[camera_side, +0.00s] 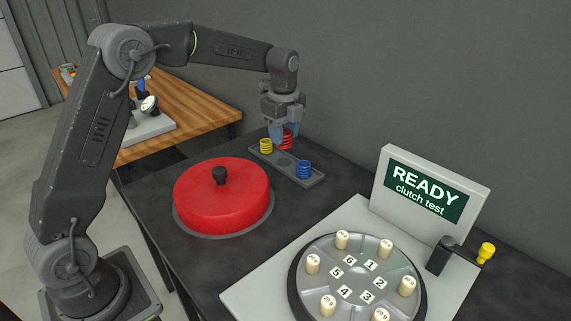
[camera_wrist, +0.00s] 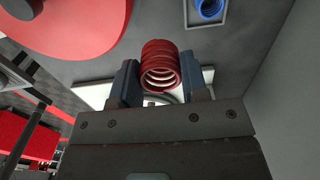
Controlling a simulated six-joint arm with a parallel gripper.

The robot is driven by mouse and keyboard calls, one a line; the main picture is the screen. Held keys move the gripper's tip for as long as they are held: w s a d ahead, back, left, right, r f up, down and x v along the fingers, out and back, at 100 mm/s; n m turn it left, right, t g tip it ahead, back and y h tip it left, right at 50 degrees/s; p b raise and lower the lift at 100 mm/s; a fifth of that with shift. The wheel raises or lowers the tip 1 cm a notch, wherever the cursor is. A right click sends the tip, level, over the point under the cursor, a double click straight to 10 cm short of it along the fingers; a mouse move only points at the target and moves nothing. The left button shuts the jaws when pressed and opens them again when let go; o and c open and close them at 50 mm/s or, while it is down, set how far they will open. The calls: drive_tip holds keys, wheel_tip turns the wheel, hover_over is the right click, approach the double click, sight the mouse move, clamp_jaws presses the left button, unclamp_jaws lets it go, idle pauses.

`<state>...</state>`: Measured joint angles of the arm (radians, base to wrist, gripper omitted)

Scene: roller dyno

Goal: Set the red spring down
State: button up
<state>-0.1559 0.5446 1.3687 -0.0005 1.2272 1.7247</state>
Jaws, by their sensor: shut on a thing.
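The red spring (camera_side: 287,141) is between the fingers of my gripper (camera_side: 284,131), which is shut on it. In the wrist view the red spring (camera_wrist: 160,66) shows between both fingertips (camera_wrist: 161,82), its coils open toward the camera. In the side view one finger hides part of it. It appears just behind the grey spring tray (camera_side: 259,158); I cannot tell its exact height. The tray holds a yellow spring (camera_side: 266,146) at its left end and a blue spring (camera_side: 304,169) at its right end. The middle round spot (camera_side: 284,160) is empty.
A big red round cover (camera_side: 221,198) with a black knob stands left of the tray. Dark bare tabletop lies around the tray.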

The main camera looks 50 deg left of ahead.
drive_tip(key=a+f, duration=0.2)
drive_tip(key=a, duration=1.5)
hover_over(284, 162)
wheel_tip(284, 162, down, 7)
drive_tip(key=shift+r, duration=0.1)
drive_tip(key=shift+f, duration=2)
drive_tip(key=shift+f, duration=0.1)
drive_tip(key=o, duration=0.9)
drive_tip(key=shift+f, duration=0.1)
